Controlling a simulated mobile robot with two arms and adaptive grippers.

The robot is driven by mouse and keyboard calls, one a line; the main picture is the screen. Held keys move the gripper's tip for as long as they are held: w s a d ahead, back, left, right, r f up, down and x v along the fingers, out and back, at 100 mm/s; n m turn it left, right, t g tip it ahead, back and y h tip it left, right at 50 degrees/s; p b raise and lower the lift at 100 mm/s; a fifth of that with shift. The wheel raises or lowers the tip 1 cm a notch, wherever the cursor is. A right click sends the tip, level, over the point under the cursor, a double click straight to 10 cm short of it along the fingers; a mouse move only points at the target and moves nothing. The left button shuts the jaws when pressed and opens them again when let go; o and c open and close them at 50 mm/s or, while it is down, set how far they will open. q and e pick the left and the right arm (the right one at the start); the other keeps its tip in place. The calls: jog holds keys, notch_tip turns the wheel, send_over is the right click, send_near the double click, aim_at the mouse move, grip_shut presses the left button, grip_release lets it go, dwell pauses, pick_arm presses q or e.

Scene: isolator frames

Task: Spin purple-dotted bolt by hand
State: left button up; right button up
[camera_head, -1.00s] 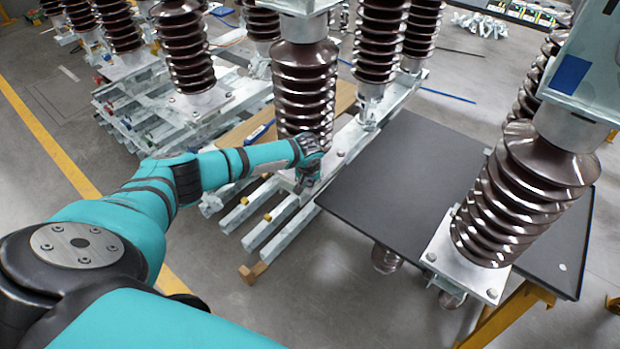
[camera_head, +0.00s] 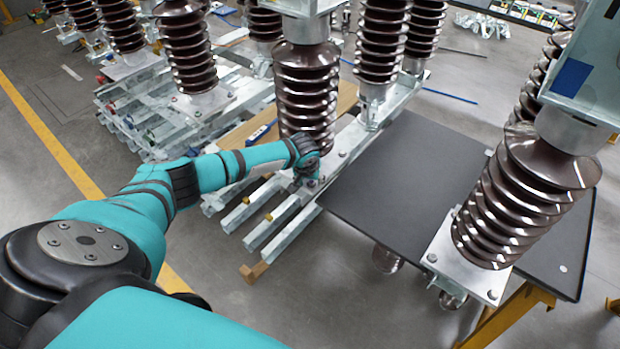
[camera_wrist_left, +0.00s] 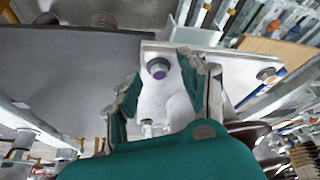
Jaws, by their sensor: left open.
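The purple-dotted bolt (camera_wrist_left: 158,69) shows in the left wrist view, a grey bolt head with a purple mark on a light metal base plate (camera_wrist_left: 200,58). My left gripper (camera_wrist_left: 158,84) is open, with one finger on each side of the bolt in that view; I cannot tell whether either finger touches it. In the head view my left gripper (camera_head: 309,178) is at the foot of the brown ribbed insulator (camera_head: 305,92), and the bolt there is hidden or too small to tell. My right gripper is not in view.
A dark grey table (camera_head: 410,180) stands right of my left gripper. Another ribbed insulator (camera_head: 520,195) on a metal plate is at the right. Galvanised rails (camera_head: 275,222) lie below the gripper. A second bolt (camera_wrist_left: 266,74) sits on the same plate.

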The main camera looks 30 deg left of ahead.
pick_arm(q)
jog(key=v, duration=1.2)
